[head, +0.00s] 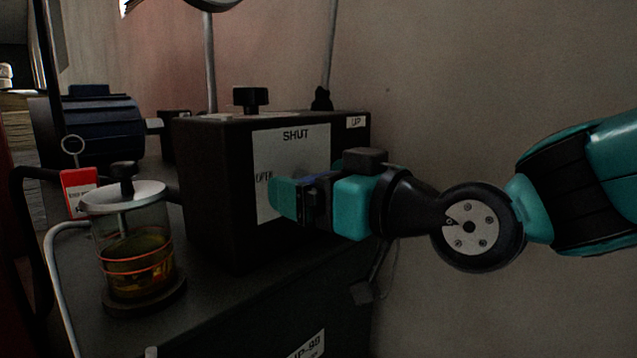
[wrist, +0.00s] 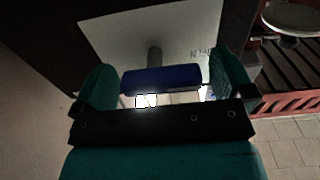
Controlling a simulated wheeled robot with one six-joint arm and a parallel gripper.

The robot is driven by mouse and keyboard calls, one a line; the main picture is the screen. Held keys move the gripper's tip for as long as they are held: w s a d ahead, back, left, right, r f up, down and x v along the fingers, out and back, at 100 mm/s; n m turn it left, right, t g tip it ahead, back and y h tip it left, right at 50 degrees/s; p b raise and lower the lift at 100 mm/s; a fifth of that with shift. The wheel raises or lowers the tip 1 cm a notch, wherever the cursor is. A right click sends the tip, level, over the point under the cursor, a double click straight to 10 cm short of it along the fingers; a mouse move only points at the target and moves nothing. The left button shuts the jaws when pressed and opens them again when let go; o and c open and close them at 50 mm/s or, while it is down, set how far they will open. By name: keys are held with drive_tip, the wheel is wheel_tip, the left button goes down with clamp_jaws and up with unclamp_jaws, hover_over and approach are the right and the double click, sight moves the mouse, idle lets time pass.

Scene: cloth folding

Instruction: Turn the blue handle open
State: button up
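The blue handle (wrist: 160,78) is a short bar on a grey stem, standing out from a white plate (wrist: 125,38) in the wrist view. My gripper (wrist: 164,84) has its two teal fingers apart, one at each end of the bar. The handle lies between them; I cannot tell whether either finger touches it. In the head view my gripper (head: 285,200) is at the front of a black box (head: 215,190). Its white plate (head: 292,150) reads SHUT at the top and OPEN at the left. My gripper mostly hides the handle there.
A glass jar (head: 138,240) of amber liquid stands left of the box, near a red tag (head: 78,190). A dark blue motor-like cylinder (head: 95,125) is behind it. A black knob (head: 250,98) tops the box. A bare wall (head: 450,100) is at the right.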

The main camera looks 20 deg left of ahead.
idle(0.3)
drive_tip(key=p+v, duration=0.1)
drive_tip(key=v, duration=1.6)
drive_tip(key=shift+d, duration=0.2)
drive_tip(key=s+d+r+m+g+h+p, duration=0.35)
drive_tip(key=d+h+p, duration=0.3)
drive_tip(key=p, duration=0.45)
drive_tip(key=s+d+r+m+g+h+p, duration=0.3)
drive_tip(key=s+d+r+g+h+p, duration=0.25)
drive_tip(key=p, duration=0.45)
wheel_tip(320, 180, up, 34)
drive_tip(key=d+t+p, duration=0.1)
drive_tip(key=t+p, duration=0.1)
drive_tip(key=p, duration=3.4)
drive_tip(key=shift+w+d+r+p, duration=0.2)
drive_tip(key=shift+w+d+p, duration=0.1)
drive_tip(key=shift+w, duration=0.15)
